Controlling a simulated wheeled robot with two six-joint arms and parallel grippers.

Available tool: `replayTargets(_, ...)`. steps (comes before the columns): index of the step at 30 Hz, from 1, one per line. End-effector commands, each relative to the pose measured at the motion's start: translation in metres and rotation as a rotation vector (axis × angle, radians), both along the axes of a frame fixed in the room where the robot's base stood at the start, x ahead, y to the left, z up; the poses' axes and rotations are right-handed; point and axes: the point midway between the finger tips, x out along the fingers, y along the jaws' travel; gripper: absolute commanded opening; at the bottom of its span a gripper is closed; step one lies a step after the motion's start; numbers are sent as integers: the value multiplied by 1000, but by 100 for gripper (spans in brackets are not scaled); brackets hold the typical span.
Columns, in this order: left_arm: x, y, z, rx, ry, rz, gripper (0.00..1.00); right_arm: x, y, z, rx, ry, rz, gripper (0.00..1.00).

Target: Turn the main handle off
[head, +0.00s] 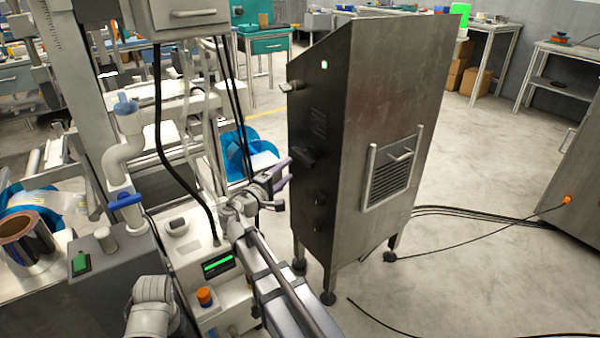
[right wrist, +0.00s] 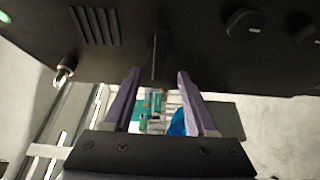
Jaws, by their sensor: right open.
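A tall dark metal cabinet (head: 385,110) stands right of centre in the head view. A black handle (head: 303,156) sticks out of its left-facing panel. In the right wrist view this handle (right wrist: 161,55) points toward the camera. My right gripper (head: 282,180) is open, just in front of the panel and close to the handle. In the right wrist view its two purple fingers (right wrist: 159,85) stand on either side of the handle's line, with visible gaps; whether the tips reach beside it is hard to tell. My left gripper is not in view.
Black knobs (head: 320,197) sit below the handle, and a silver knob (head: 292,86) and lit green light (head: 324,64) sit above. A machine with an orange button (head: 205,297) stands left of my right arm. Cables (head: 480,213) lie on the floor behind the cabinet.

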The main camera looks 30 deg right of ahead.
Motion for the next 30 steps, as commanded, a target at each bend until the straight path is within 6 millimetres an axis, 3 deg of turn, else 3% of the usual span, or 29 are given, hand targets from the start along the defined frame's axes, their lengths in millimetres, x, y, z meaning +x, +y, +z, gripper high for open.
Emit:
replayTargets(7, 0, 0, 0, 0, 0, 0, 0, 4, -8, 1, -4, 0, -2, 57)
replayTargets(21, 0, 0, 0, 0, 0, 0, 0, 33, -64, 0, -2, 0, -2, 57)
replayTargets(30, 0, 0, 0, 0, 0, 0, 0, 36, -70, 0, -2, 0, 0, 57)
